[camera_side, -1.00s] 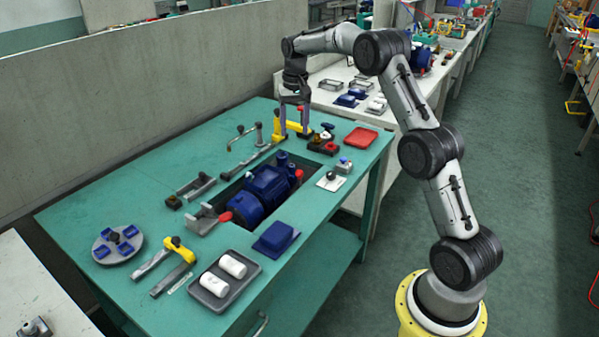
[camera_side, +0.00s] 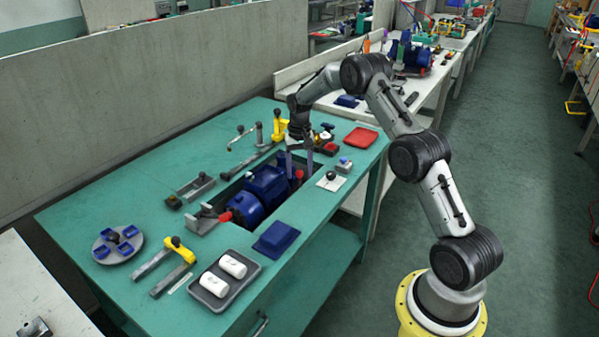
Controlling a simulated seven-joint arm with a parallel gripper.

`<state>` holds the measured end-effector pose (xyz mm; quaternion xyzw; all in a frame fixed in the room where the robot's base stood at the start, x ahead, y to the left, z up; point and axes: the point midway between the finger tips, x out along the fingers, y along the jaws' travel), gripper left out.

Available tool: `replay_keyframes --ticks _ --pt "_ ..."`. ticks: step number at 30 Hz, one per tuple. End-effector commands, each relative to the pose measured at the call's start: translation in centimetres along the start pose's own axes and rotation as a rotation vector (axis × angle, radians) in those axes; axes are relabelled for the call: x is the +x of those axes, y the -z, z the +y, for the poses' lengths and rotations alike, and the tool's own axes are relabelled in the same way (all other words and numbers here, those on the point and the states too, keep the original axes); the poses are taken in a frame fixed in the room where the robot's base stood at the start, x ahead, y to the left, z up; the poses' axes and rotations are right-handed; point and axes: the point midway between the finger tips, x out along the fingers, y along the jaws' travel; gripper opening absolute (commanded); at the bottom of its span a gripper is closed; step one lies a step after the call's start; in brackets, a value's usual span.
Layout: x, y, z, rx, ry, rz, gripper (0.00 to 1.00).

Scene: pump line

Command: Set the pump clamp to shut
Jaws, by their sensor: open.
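The blue pump (camera_side: 264,188) lies in a recess in the green bench. A grey bracket (camera_side: 203,219) stands at its left end, with a red tip (camera_side: 225,217) against the pump side. Another red part shows at the pump's far right end, partly behind my fingers. I cannot tell for sure which of these parts is the pump clamp, nor its setting. My gripper (camera_side: 300,167) points down with its fingers apart and empty, over or just beside the pump's right end. Whether it touches anything there cannot be told.
A yellow upright handle (camera_side: 280,126) stands behind my gripper. The bench's left front holds a round grey plate (camera_side: 117,252).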

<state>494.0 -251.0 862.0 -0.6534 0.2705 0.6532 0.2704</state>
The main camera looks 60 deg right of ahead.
Motion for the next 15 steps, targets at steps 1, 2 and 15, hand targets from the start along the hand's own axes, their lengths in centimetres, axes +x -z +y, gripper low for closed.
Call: replay_keyframes --ticks 1,2,15 --pt "0.45 -0.05 0.01 0.000 -0.001 -0.002 0.64" --pt "0.61 -0.05 0.01 0.000 -0.001 -0.002 0.64" --pt "0.96 -0.02 0.01 0.000 0.000 0.000 0.49"
